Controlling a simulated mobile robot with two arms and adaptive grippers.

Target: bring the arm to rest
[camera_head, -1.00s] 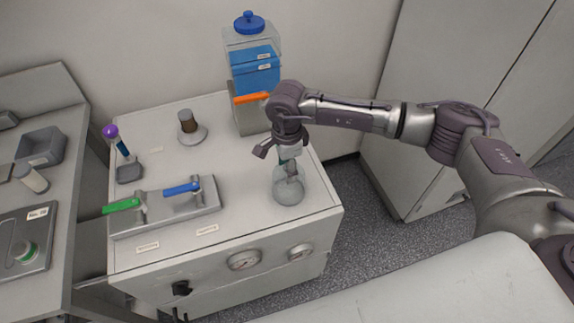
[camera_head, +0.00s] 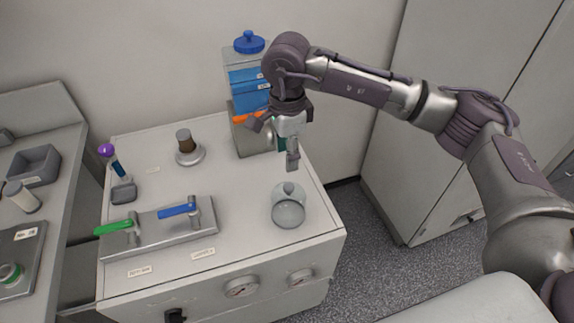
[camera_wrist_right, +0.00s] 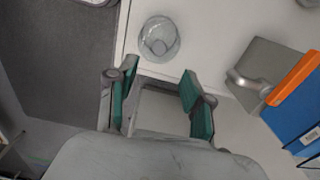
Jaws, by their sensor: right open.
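My right gripper (camera_head: 278,142) is raised above the back right part of the white bench (camera_head: 240,195), and its arm comes in from the right. In the right wrist view its two green-padded fingers (camera_wrist_right: 160,98) stand apart with nothing between them. A round clear glass vessel (camera_head: 288,206) stands on the bench below and in front of the gripper, apart from it. The vessel also shows in the right wrist view (camera_wrist_right: 159,39), beyond the fingertips. My left gripper is not in view.
A blue-filled tank (camera_head: 248,90) with an orange handle stands close behind the gripper. Green (camera_head: 113,227) and blue (camera_head: 180,210) lever valves, a brown-topped fitting (camera_head: 186,147) and a purple-knobbed holder (camera_head: 121,185) sit on the bench. A tall grey cabinet (camera_head: 425,180) stands at right.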

